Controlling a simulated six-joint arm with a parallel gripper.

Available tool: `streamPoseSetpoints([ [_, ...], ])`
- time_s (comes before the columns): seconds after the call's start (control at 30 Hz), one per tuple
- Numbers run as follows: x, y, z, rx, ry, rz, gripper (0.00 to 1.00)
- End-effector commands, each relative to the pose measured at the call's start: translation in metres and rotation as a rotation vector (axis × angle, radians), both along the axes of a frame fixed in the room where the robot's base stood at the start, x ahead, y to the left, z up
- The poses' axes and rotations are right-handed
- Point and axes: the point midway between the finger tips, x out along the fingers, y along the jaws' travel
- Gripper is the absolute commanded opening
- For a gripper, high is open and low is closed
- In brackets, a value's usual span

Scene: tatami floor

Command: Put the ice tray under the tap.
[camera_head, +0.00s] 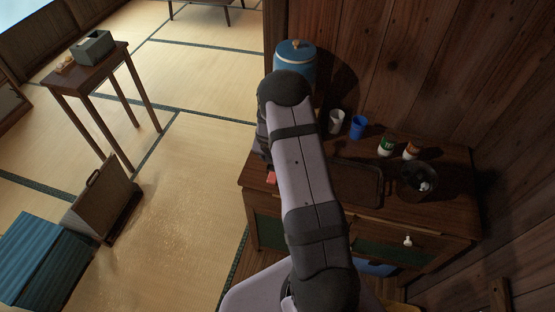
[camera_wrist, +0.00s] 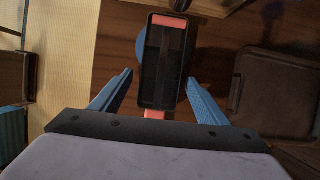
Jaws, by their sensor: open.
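In the camera_wrist view my gripper (camera_wrist: 159,78) is open, with one blue finger on each side of a long dark tray-like thing with red ends (camera_wrist: 160,62), apparently the ice tray. Gaps show between it and both fingers. In the camera_head view my arm hides the gripper, and only a small red piece (camera_head: 271,177) shows at the cabinet's left edge, perhaps the tray's end. A blue jug with a wooden lid (camera_head: 295,62) stands at the cabinet's back left. Its tap is hidden or too small to tell. A blue rounded shape shows partly behind the tray in the camera_wrist view.
The wooden cabinet (camera_head: 450,210) stands against the wall. On it are a white cup (camera_head: 336,121), a blue cup (camera_head: 358,126), two small jars, a dark bowl (camera_head: 420,180) and a dark tray (camera_head: 358,185). A suitcase (camera_head: 104,200) and blue chest (camera_head: 38,260) stand left on the tatami.

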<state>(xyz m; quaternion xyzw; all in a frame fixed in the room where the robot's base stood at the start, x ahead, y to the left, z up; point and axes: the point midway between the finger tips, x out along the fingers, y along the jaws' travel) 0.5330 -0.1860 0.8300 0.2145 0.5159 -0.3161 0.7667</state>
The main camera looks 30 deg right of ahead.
Motion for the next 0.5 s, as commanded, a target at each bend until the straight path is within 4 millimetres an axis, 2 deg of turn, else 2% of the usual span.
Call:
streamPoseSetpoints([
  [0.27, -0.005, 0.006, 0.023, 0.0, -0.003, 0.001, 0.68],
  [0.5, -0.016, 0.017, 0.065, -0.001, -0.003, 0.001, 0.68],
])
